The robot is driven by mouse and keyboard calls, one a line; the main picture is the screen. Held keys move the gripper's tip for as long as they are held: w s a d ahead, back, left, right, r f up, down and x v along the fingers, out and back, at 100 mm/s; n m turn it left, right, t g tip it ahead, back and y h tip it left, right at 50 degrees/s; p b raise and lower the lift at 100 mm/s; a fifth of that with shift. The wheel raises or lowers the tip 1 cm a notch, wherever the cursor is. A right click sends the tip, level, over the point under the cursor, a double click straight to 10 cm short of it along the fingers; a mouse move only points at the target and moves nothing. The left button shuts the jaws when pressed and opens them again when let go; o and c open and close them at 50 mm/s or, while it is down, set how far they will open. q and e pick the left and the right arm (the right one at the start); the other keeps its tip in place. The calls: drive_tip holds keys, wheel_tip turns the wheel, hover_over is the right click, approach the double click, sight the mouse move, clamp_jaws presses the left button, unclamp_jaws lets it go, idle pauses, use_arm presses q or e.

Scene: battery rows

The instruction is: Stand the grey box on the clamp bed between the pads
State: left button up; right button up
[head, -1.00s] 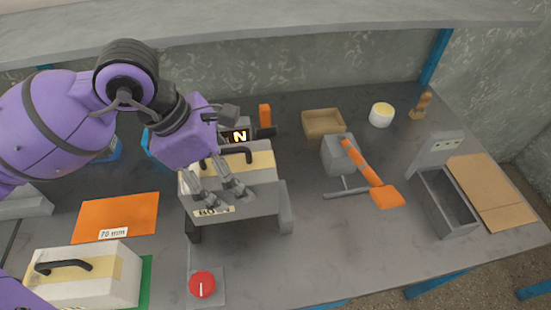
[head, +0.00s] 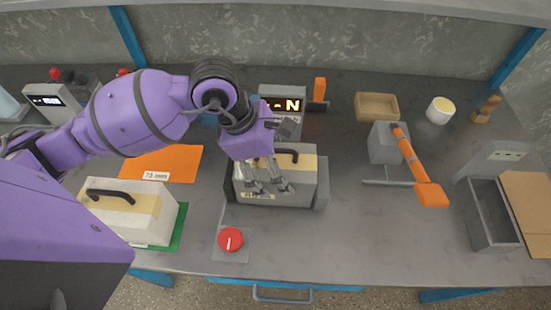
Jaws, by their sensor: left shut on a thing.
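The grey box (head: 304,186), with a tan band on top and a black handle (head: 288,153), is at the clamp. One dark grey pad (head: 230,186) is at its left and another pad (head: 321,189) at its right. The box looks upright between them. The clamp bed under it is mostly hidden, so I cannot tell whether the box's bottom touches it. My left gripper (head: 266,184) comes down from the upper left over the box and is shut on it. The exact grip is partly hidden. My right gripper is not in view.
A display (head: 284,105) reading "N" stands behind the clamp, and a red button (head: 231,239) in front. A white box (head: 118,218) on a green mat (head: 175,238) and an orange mat (head: 160,164) are left. An orange-handled tool (head: 418,168) and grey bin (head: 490,222) are right.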

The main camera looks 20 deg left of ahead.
use_arm(q)
drive_tip(key=shift+r, duration=0.1)
drive_tip(key=o, duration=2.1)
drive_tip(key=shift+f, duration=0.2)
drive_tip(key=v, duration=1.2)
drive_tip(key=shift+s+r, duration=0.1)
drive_tip(key=shift+r, duration=0.05)
